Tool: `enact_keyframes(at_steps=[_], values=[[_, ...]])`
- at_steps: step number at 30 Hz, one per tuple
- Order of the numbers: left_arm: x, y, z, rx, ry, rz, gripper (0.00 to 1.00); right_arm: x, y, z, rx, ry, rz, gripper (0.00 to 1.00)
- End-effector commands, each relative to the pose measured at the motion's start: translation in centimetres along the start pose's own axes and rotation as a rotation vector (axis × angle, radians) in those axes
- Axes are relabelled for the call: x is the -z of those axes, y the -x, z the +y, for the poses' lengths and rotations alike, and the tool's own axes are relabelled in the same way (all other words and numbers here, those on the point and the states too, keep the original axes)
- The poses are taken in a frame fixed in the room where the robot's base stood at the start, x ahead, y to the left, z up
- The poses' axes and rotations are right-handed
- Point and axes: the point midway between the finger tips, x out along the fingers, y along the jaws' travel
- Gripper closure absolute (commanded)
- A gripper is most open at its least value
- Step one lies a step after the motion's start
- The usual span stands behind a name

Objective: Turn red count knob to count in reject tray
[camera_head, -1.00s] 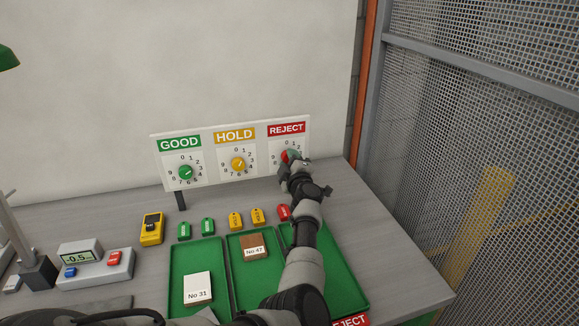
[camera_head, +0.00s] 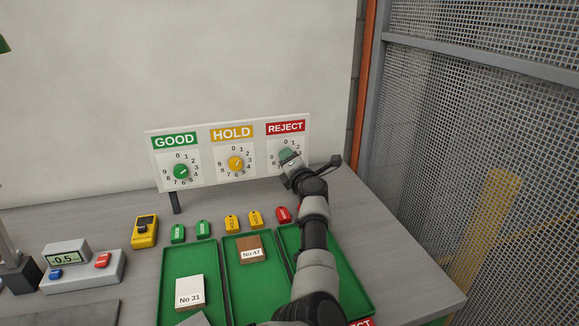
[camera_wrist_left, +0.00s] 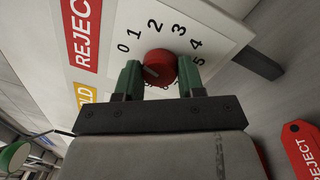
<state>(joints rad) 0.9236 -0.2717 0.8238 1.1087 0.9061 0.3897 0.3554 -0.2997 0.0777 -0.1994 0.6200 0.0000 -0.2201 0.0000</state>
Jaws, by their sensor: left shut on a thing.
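The red count knob (camera_wrist_left: 159,64) sits on the white dial panel (camera_head: 205,185) under the REJECT label (camera_head: 286,127). My left gripper (camera_wrist_left: 160,80) is shut on the knob, a green finger on either side, in the left wrist view. Digits 0 to 5 show around the knob there; I cannot tell exactly which one its pale mark points at. In the head view my left gripper (camera_head: 289,158) covers the knob. The reject tray (camera_head: 348,276) is green and partly hidden by my left arm; no board shows in its visible part. My right gripper is not in view.
Green GOOD (camera_head: 181,172) and yellow HOLD (camera_head: 235,164) knobs are left of the gripper. Board No 31 (camera_head: 189,291) and board No 47 (camera_head: 250,249) lie in the other trays. Coloured tags line the trays' back. A wire mesh fence (camera_head: 470,150) stands right.

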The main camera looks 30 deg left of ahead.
Motion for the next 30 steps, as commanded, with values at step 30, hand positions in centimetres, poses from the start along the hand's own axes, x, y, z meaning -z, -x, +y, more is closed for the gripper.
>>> enact_keyframes(at_steps=[30], values=[[-0.2, -0.1, 0.4, 0.004, 0.303, 0.024, 0.85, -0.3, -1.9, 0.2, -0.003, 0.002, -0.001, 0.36]])
